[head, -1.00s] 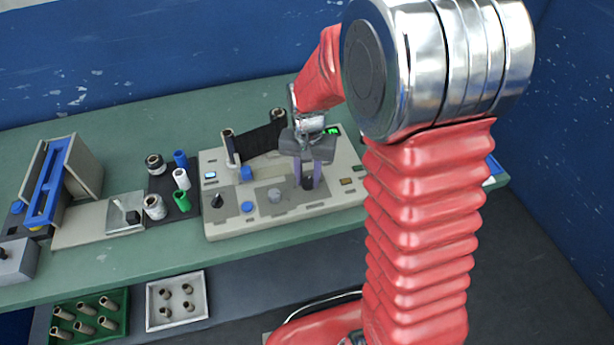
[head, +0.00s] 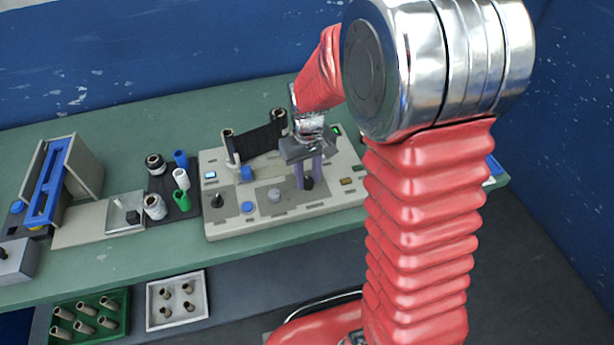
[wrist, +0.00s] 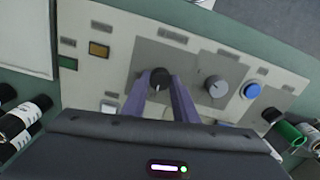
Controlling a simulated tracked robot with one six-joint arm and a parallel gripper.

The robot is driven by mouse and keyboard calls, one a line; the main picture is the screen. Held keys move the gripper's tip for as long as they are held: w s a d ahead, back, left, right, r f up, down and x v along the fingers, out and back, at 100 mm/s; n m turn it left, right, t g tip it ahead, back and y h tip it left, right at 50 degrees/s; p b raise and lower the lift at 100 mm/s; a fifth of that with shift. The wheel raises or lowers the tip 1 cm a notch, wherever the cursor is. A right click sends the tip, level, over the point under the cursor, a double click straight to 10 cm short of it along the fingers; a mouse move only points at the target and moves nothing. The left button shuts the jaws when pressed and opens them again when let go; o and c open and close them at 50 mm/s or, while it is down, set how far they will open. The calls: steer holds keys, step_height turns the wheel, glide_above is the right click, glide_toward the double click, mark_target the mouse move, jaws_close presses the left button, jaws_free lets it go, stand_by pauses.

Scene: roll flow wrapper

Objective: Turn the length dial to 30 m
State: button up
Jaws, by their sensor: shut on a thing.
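My gripper (head: 308,178) points down over the panel of the wrapping machine (head: 235,228). Its two purple fingers are shut on a black dial (head: 308,184), one finger on each side of the knob. The wrist view also shows this black dial (wrist: 160,79) between the fingertips. A grey dial (wrist: 215,87) stands beside it, free of the fingers; it also shows in the head view (head: 274,195). The panel labels are too small to read, so I cannot tell the dial's setting.
A blue button (head: 247,206) and another black knob (head: 217,200) sit on the panel's left. A roll of black film (head: 262,141) stands behind the fingers. Small rolls stand on a dark mat (head: 181,205) to the left. Trays of cores (head: 151,321) lie below the bench.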

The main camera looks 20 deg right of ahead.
mark_target(308, 181)
stand_by(0.4)
steer(key=o, duration=1)
steer(key=shift+o, duration=0.2)
steer(key=shift+r, duration=0.15)
step_height(308, 181, up, 13)
steer(key=shift+r, duration=0.2)
steer(key=s+r+t, duration=0.2)
steer(key=s+r, duration=0.1)
steer(key=s, duration=0.6)
steer(key=s+r+m+t, duration=0.1)
steer(key=s+r+t, duration=0.2)
steer(key=s, duration=0.7)
steer(key=shift+a+r+m+t, duration=0.15)
steer(key=shift+r+m+t, duration=0.15)
steer(key=shift+r, duration=0.25)
